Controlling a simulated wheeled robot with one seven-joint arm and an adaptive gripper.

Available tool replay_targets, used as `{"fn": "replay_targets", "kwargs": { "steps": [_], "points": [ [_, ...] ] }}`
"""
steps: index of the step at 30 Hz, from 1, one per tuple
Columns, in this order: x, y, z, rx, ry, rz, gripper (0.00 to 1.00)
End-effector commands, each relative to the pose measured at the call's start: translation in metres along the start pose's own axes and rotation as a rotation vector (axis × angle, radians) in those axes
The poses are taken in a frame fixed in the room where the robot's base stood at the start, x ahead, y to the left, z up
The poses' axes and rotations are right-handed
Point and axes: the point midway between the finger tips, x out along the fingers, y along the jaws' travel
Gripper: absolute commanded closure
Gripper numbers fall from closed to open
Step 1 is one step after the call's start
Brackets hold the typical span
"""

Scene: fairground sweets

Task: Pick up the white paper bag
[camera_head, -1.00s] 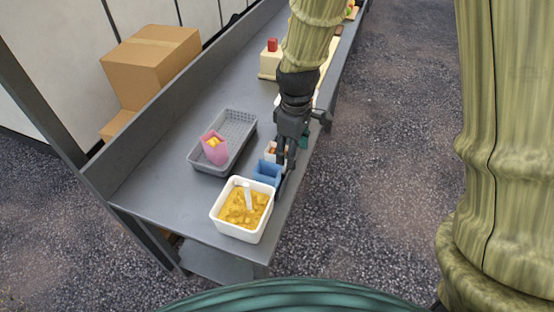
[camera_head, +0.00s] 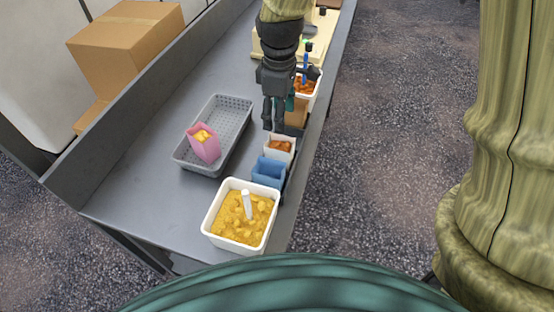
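The white paper bag (camera_head: 282,144), with orange-brown sweets showing at its open top, stands near the front edge of the grey counter. It is just behind a blue bag or holder (camera_head: 268,172). My gripper (camera_head: 273,129) hangs pointing down, with its fingertips just above and left of the white bag in the picture. No contact shows. The two dark fingers appear side by side; the gap between them is hard to judge from this angle. Nothing is visibly held.
A white tub (camera_head: 209,222) of yellow sweets with a white scoop stands at the near end. A grey basket (camera_head: 236,112) holds a pink bag (camera_head: 206,146). Behind the white bag are a brown item (camera_head: 296,114) and another white tub (camera_head: 314,98) of orange sweets. A cardboard box (camera_head: 127,48) is beyond the counter.

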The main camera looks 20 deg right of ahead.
Motion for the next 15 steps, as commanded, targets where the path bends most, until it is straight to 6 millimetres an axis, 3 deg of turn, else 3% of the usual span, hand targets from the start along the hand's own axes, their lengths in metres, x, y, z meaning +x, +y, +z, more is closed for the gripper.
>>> {"fn": "replay_targets", "kwargs": {
  "steps": [15],
  "points": [
    [0.049,0.0,0.001,0.001,-0.001,-0.001,0.39]
  ]
}}
